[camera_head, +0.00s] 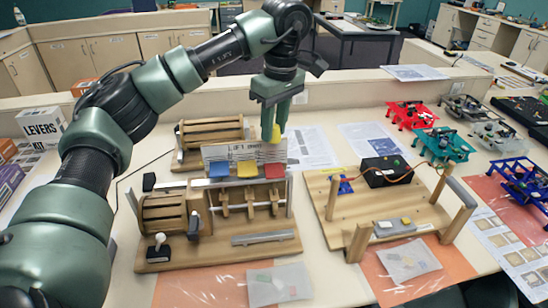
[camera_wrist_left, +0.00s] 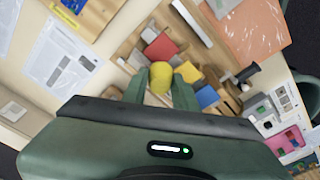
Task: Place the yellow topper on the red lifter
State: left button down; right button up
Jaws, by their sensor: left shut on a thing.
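My left gripper (camera_head: 272,122) points down and is shut on the yellow topper (camera_head: 275,135), a small rounded piece. In the left wrist view the topper (camera_wrist_left: 160,74) sits between the fingertips of the left gripper (camera_wrist_left: 156,92). The red lifter (camera_head: 274,171) is the right-hand one of three coloured square pads on the wooden lift machine (camera_head: 270,244). In the head view the topper is above it in the picture, apart from it. The red lifter (camera_wrist_left: 160,47) also shows just beyond the topper in the wrist view. My right gripper is not in view.
A yellow pad (camera_head: 247,170) and a blue pad (camera_head: 219,170) stand left of the red one. A grey sign (camera_head: 222,152) rises behind them. A second wooden rig (camera_head: 390,225) stands to the right. Several coloured frames, including a red one (camera_head: 411,116), sit farther right.

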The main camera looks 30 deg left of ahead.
aim_at(273, 169)
pick_arm(q)
notch_tip(273, 169, down, 8)
jog(key=shift+p, duration=1.1)
jog(key=shift+f, duration=0.25)
jog(key=shift+f, duration=0.2)
jog(key=c, duration=1.4)
grip_release()
jog(key=shift+r, duration=0.1)
